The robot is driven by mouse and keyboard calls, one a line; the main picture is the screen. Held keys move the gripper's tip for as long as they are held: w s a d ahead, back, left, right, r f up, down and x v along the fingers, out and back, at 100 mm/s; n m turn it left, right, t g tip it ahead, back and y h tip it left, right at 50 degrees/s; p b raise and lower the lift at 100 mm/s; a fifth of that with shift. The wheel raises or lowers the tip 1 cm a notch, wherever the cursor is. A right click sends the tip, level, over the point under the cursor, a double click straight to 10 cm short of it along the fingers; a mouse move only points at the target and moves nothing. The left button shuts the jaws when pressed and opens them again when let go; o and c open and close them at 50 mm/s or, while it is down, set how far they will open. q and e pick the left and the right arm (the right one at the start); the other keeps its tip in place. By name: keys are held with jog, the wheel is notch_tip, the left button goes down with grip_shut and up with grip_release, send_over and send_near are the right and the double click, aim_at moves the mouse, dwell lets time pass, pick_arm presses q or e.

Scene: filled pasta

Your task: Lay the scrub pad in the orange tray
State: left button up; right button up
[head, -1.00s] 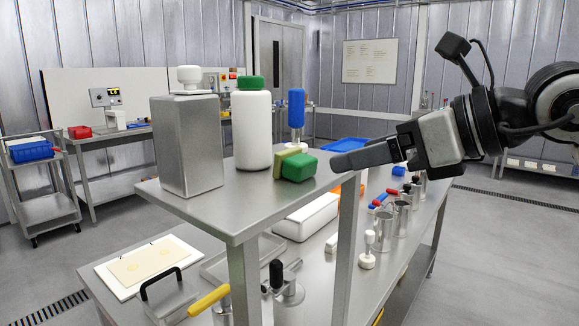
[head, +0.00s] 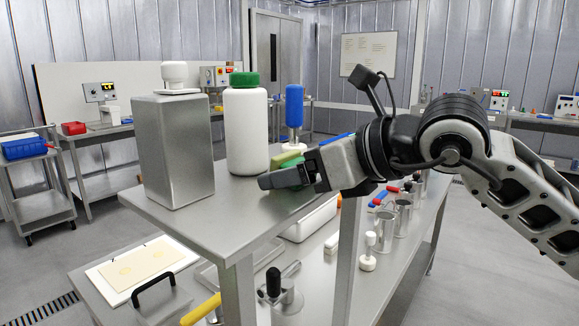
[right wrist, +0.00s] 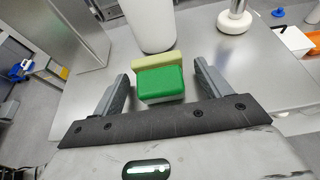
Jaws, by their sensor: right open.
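The scrub pad (right wrist: 160,80) looks like a green block with a pale lower layer, lying on the raised steel shelf. An olive-yellow piece (right wrist: 138,66) stands against its far side; I cannot tell whether they are joined. My right gripper (right wrist: 161,74) is open, with one finger on each side of the green block and a gap on both sides. In the head view the right gripper (head: 288,178) hides most of the scrub pad (head: 283,185). My left gripper is not in view.
On the shelf (head: 232,212) stand a steel canister (head: 175,150), a white green-capped bottle (head: 246,130) just beyond the pad, and a blue-handled tool (head: 294,115). The shelf's front is bare.

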jog(key=c, duration=1.1)
